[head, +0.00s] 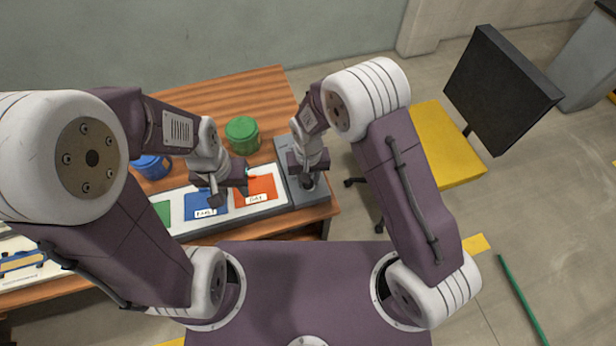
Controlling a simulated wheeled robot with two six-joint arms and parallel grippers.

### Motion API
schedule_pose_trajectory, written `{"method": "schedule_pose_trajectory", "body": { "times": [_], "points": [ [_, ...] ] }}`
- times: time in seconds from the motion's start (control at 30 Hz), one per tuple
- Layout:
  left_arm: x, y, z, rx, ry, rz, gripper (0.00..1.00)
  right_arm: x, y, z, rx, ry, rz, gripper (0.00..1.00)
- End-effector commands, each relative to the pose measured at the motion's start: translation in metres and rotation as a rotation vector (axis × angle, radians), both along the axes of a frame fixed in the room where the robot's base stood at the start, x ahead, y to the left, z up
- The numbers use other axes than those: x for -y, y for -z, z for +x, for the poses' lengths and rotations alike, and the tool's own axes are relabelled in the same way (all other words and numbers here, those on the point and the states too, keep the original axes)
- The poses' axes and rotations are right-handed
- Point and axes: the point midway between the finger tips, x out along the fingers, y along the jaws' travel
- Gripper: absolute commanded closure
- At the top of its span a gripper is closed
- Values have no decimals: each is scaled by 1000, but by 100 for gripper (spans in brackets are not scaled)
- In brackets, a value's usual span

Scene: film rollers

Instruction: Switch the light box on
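The light box (277,205) lies at the table's near right, a white panel in a dark frame. A grey strip (313,197) runs along its right end. I cannot tell whether the panel is lit, and no switch shows clearly. My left gripper (231,194) is above the panel, over the blue and orange cards, with its fingers apart and nothing between them. My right gripper (307,180) points down over the grey strip, close to a dark spot there. Its fingertips are too small and hidden to tell whether they are open or touching the strip.
An orange card (262,187), a blue card (196,200) and a green card (162,212) lie on the panel. A green canister (242,134) and a blue canister (150,168) stand behind it. A yellow chair (432,130) is right of the table. The table's back (235,96) is clear.

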Motion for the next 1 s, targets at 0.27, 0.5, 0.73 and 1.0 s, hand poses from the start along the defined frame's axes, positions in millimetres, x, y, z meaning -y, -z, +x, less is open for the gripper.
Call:
{"method": "schedule_pose_trajectory", "body": {
  "times": [0.27, 0.5, 0.73, 1.0],
  "points": [
    [0, -8, 0, 0, 0, 0, 64, 0, -3, 1, 3, 251, 1, 100],
    [0, -12, 0, 0, 0, 0, 64, 0, -2, 1, 2, 428, 0, 100],
    [0, -14, 0, 0, 0, 0, 64, 0, -2, 1, 3, 538, 1, 100],
    [0, -14, 0, 0, 0, 0, 64, -1, -2, 2, 4, 595, 2, 100]
  ]
}}
